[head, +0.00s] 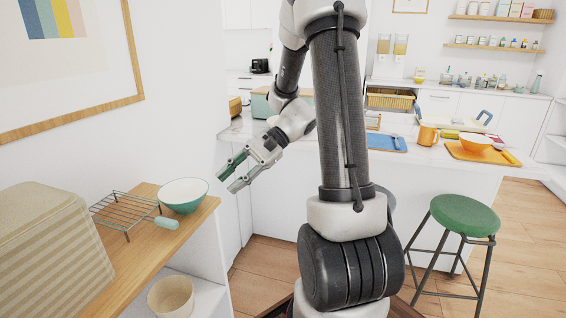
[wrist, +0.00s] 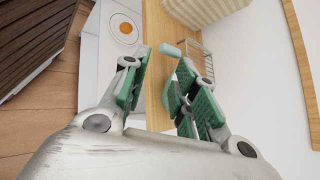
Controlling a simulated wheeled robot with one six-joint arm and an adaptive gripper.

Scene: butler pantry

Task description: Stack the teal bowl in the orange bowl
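The teal bowl (head: 183,196), white inside and teal outside, stands upright on a wooden-topped side unit at the left. In the wrist view a teal curve (wrist: 172,98), apparently this bowl, shows partly hidden behind a finger. The orange bowl (head: 474,142) sits across the room on the white counter, on or right by an orange board. My gripper (head: 227,179) is in the air to the right of the teal bowl and higher, apart from it. Its green-padded fingers (wrist: 164,60) are spread with nothing held between them.
A wire rack (head: 126,212), a small teal cylinder (head: 167,222) and a large beige ribbed box (head: 50,250) crowd the teal bowl's left. A green stool (head: 463,215) stands before the counter. An orange mug (head: 428,136) stands left of the orange bowl.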

